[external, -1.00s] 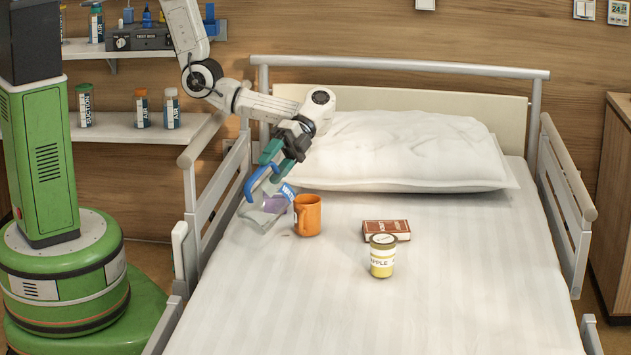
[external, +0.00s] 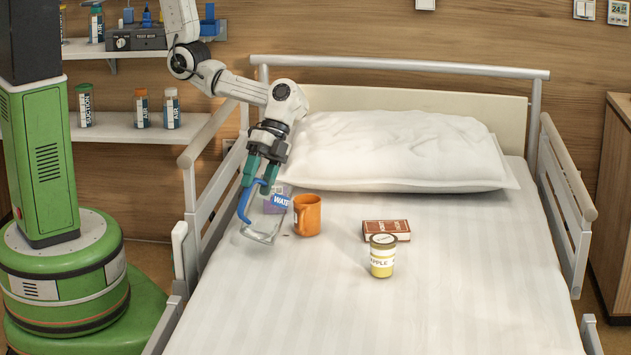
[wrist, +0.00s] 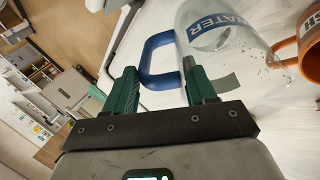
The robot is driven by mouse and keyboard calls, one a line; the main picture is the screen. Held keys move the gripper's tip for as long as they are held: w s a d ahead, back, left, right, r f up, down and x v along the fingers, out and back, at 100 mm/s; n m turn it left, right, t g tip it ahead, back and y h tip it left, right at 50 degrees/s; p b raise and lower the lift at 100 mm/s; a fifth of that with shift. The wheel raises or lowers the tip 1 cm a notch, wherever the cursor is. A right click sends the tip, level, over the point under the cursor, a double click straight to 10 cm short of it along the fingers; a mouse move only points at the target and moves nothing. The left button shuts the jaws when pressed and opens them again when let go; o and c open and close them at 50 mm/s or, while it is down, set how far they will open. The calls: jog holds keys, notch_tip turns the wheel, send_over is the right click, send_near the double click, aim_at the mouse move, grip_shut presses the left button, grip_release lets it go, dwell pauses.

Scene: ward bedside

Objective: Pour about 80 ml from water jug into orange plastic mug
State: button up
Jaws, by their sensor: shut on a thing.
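The water jug (external: 262,228) is clear, with a blue handle and a blue WATER label. My gripper (external: 262,178) is shut on its blue handle, and the jug hangs tilted just left of the mug. In the wrist view, the green fingers of my gripper (wrist: 158,88) close around the handle, and the clear jug (wrist: 238,62) fills the upper right. The orange plastic mug (external: 307,216) stands upright on the bed; its handle and side show at the right edge of the wrist view (wrist: 311,50). I cannot tell the water level in the mug.
The pillow (external: 400,150) lies behind. The left bed rail (external: 212,190) is close to the jug. The front of the bed is clear.

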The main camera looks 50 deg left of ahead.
aim_at(245, 190)
jog(key=s+t+p, duration=0.2)
jog(key=s+t, duration=0.1)
jog(key=shift+s+d+f+p, duration=0.25)
jog(key=shift+s+f+p, duration=0.1)
jog(key=shift+f+p, duration=0.05)
jog(key=shift+s+d+f+t+y, duration=0.1)
jog(key=shift+s+f+t+y, duration=0.2)
jog(key=shift+s+f+t, duration=1.05)
jog(key=shift+w+r+t, duration=0.15)
jog(key=shift+w+t, duration=0.05)
jog(key=shift+t, duration=0.05)
